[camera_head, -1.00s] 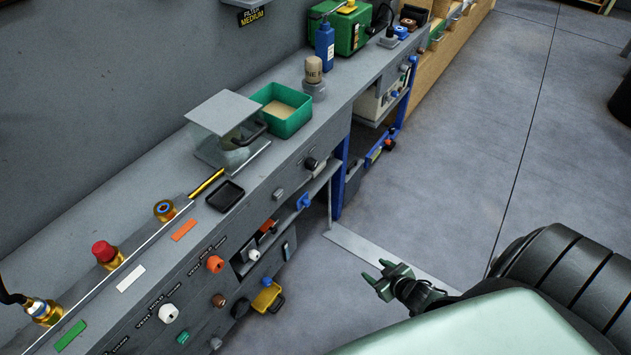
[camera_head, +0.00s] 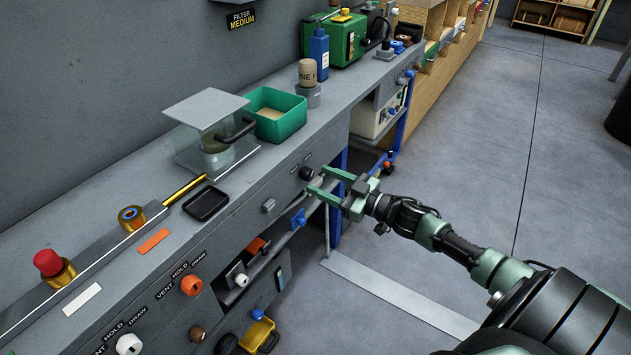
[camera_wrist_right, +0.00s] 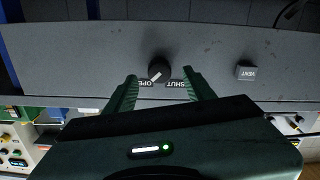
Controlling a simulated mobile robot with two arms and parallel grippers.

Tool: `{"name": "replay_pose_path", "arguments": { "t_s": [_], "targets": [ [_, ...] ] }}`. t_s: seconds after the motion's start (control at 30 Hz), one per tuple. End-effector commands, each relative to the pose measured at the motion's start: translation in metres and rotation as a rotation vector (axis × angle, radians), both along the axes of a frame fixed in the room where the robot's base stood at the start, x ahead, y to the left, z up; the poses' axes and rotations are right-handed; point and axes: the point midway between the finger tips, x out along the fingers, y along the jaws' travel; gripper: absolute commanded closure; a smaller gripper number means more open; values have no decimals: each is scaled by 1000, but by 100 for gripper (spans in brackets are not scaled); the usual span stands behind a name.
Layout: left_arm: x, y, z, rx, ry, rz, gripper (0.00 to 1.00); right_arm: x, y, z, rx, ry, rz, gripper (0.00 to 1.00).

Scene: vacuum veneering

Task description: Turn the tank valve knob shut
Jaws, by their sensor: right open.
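The tank valve knob (camera_head: 306,173) is a small black round knob on the front face of the grey bench. In the right wrist view the black knob (camera_wrist_right: 159,71) carries a white pointer line, with the labels OPEN and SHUT beside it. My right gripper (camera_head: 315,180) is open, its green fingers pointing at the bench front close to the knob. In the right wrist view the open fingers (camera_wrist_right: 160,84) stand either side of the knob, a little short of it. I cannot tell any contact. My left gripper is not in view.
A grey VENT button (camera_wrist_right: 246,72) sits beside the knob, also seen in the head view (camera_head: 268,205). Orange (camera_head: 192,286) and white (camera_head: 129,344) knobs lie further left. A green tray (camera_head: 276,122) and a black dish (camera_head: 206,204) stand on top. Floor beside the bench is clear.

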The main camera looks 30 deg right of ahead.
Motion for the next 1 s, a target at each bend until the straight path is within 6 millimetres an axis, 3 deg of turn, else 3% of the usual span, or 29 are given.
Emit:
{"name": "replay_pose_path", "arguments": {
  "t_s": [0.2, 0.53, 0.57, 0.73, 1.0],
  "targets": [
    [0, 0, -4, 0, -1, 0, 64, 22, 9, -1, 0, 0, -1, 46],
    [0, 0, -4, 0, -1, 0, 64, 25, 10, -1, -1, 2, -1, 46],
    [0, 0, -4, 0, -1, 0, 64, 25, 10, -1, -1, 2, -1, 52],
    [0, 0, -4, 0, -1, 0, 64, 25, 10, -1, -1, 2, -1, 99],
    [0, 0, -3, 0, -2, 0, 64, 25, 11, -1, -15, -4, -1, 100]
  ]
}}
